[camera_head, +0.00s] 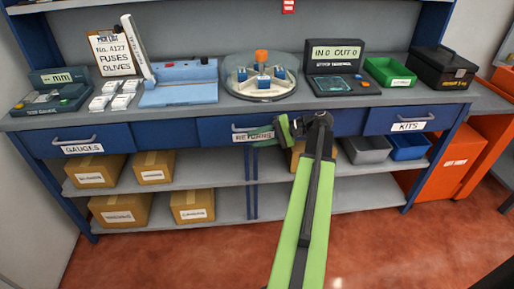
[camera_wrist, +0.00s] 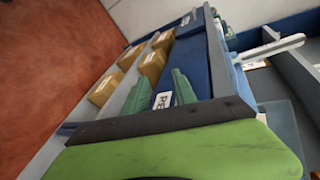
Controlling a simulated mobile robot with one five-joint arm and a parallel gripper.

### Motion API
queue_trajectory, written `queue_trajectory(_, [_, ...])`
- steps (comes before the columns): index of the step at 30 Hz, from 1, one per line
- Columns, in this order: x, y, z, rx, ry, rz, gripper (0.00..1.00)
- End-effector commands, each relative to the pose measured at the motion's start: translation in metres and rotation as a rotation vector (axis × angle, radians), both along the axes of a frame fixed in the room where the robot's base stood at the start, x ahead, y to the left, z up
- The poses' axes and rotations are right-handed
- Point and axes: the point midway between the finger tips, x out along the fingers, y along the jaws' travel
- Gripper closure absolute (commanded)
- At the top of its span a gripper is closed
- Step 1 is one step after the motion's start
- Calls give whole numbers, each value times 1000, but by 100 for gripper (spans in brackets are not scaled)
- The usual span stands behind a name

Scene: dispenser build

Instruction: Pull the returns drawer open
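The blue returns drawer (camera_head: 220,131) is in the middle of the bench front, with a white RETURNS label (camera_head: 250,136). It looks closed, flush with the bench front. My gripper (camera_head: 262,134) is in front of the drawer's right part, at the label and handle. In the wrist view, the two green fingers of my gripper (camera_wrist: 161,88) stand apart, with the drawer's white label (camera_wrist: 162,101) showing between them. The handle is mostly hidden by my gripper, and I cannot tell whether the fingers touch it.
The gauges drawer (camera_head: 83,140) is at the left and the kits drawer (camera_head: 408,119) at the right, both closed. A carousel (camera_head: 259,93) stands on the bench above the returns drawer. The red floor (camera_head: 400,245) in front is clear.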

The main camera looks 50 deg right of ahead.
Motion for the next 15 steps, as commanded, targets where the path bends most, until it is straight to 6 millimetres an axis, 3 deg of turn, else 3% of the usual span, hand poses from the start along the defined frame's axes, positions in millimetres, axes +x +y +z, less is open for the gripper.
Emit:
queue_trajectory(1, [-26, -37, -13, 37, -54, -62, 67])
queue_trajectory(3, [-57, -71, -6, 79, -130, -126, 67])
queue_trajectory(6, [-92, -102, 4, 115, -205, -184, 67])
queue_trajectory(10, [-111, -116, 12, 130, -247, -213, 67])
queue_trajectory(15, [-108, -114, 15, 132, -250, -212, 67])
